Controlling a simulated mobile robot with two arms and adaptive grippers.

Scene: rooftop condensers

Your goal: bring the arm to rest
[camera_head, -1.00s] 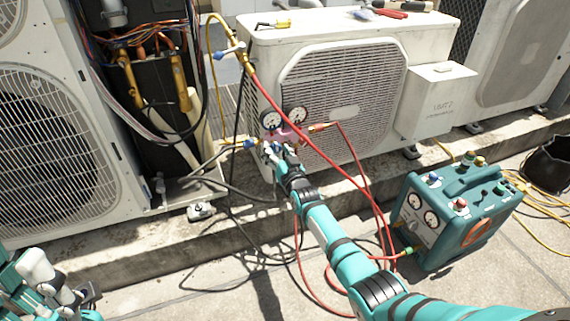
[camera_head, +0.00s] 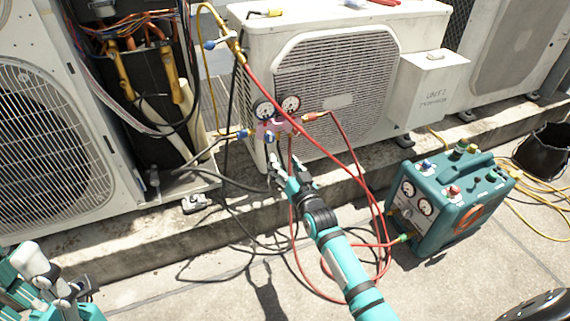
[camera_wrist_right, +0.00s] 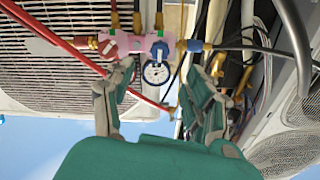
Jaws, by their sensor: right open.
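My right arm reaches up from the bottom of the head view, and its gripper (camera_head: 285,172) is open and empty. It is just below and in front of the pink gauge manifold (camera_head: 272,130), which hangs before the white condenser with two round gauges. In the right wrist view the two fingers of this gripper (camera_wrist_right: 160,80) stand apart. The manifold (camera_wrist_right: 130,43) with its red and blue knobs lies beyond the fingertips, and one gauge shows between them. My left gripper (camera_head: 62,288) is partly visible at the lower left corner; its finger state is unclear.
Red hoses (camera_head: 337,160) loop beside my right forearm down to the teal recovery unit (camera_head: 440,205) at the right. The white condenser (camera_head: 340,75) stands on a concrete ledge. Dark cables lie across the floor. A black bucket (camera_head: 547,155) stands far right.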

